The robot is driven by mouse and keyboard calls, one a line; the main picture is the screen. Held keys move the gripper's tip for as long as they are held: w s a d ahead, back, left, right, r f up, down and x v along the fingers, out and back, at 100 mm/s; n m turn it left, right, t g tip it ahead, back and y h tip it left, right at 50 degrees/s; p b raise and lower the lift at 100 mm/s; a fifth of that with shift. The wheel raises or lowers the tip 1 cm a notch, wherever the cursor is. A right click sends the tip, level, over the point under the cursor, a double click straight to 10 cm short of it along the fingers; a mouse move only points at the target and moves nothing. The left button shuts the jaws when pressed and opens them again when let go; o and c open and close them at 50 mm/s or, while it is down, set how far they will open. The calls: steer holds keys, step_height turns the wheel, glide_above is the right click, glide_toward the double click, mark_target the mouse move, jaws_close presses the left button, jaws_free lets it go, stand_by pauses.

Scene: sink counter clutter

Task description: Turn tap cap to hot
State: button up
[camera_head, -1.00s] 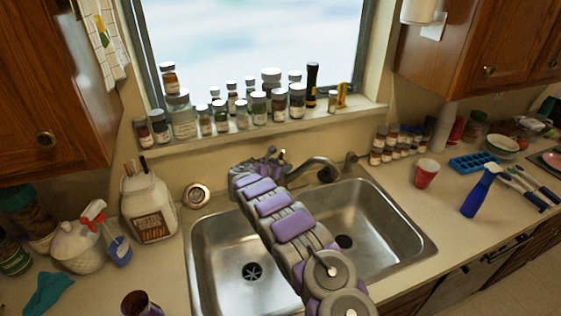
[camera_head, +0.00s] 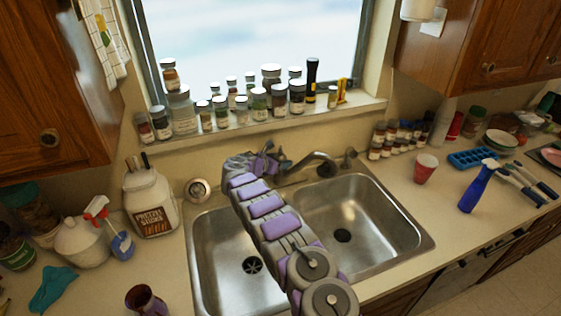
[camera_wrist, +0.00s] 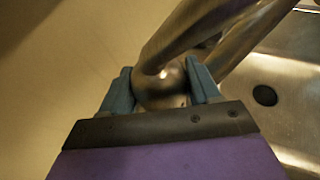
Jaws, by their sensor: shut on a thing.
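The rounded metal tap cap (camera_wrist: 160,88) is between the two blue-grey fingers of my gripper (camera_wrist: 161,84) in the wrist view. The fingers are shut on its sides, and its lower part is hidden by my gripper. A metal tube runs up and right from the cap. In the head view, my gripper (camera_head: 264,162) is at the back rim of the sink, left of the curved spout (camera_head: 318,158). My arm hides part of the tap there. I cannot tell which side is hot.
The double sink (camera_head: 385,215) lies below my arm, both basins empty. Several jars line the windowsill behind the tap. A white jug (camera_head: 150,205) and spray bottle stand left. A red cup (camera_head: 425,168) and blue spray bottle (camera_head: 478,187) stand right.

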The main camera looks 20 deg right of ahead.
steer(key=shift+w+a+r, duration=0.1)
steer(key=shift+w+r, duration=0.05)
steer(key=shift+r, duration=0.1)
steer(key=o, duration=0.7)
steer(key=shift+f, duration=0.1)
steer(key=shift+f, duration=0.1)
steer(key=shift+n+t+b, duration=0.4)
steer(key=shift+t+b, duration=0.1)
